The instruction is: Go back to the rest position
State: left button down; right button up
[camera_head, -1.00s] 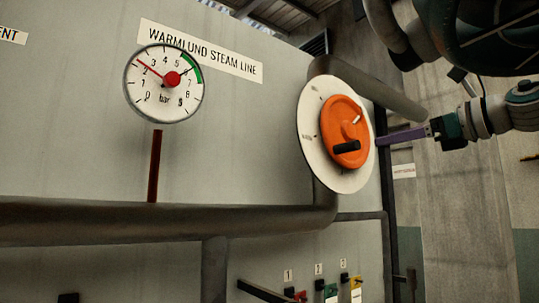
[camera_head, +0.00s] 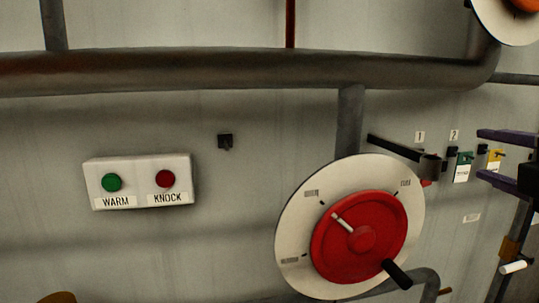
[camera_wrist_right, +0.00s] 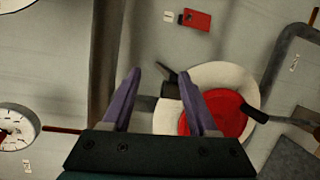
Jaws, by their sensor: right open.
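My right gripper (camera_head: 480,154) shows at the right edge of the head view, its purple fingers spread apart and nothing between them. In the head view it overlaps the hanging tags by the wall; I cannot tell the depth between them. In the right wrist view, the open fingers (camera_wrist_right: 160,72) point toward the wall panel, with the red wheel (camera_wrist_right: 212,114) on its white dial beyond the right finger. My left gripper is not in view.
The red wheel (camera_head: 345,250) with its black handle stands on a white dial (camera_head: 293,235). A button box (camera_head: 138,162) is at left. A thick pipe (camera_head: 200,70) crosses above. A black lever (camera_head: 395,147) and green tag (camera_head: 463,159) are near my right gripper. An orange wheel is partly cut off top right.

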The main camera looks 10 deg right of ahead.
jog(key=s+a+f+m+g, duration=0.4)
jog(key=s+f+m, duration=0.1)
jog(key=s+f, duration=0.2)
jog(key=s+a+f+m+g, duration=0.4)
jog(key=s+f+m, duration=0.1)
jog(key=s+f, duration=0.25)
jog(key=s+a+f+m+g+y, duration=0.4)
jog(key=s+a, duration=0.4)
jog(key=s, duration=0.4)
notch_tip(320, 180, up, 16)
jog(key=m+g+p, duration=0.1)
jog(key=p, duration=1.5)
jog(key=shift+s+a+m+h, duration=0.2)
jog(key=shift+s+m+h, duration=0.1)
jog(key=shift+h, duration=0.1)
jog(key=shift+f, duration=0.1)
jog(key=shift+o, duration=0.3)
jog(key=shift+w, duration=0.1)
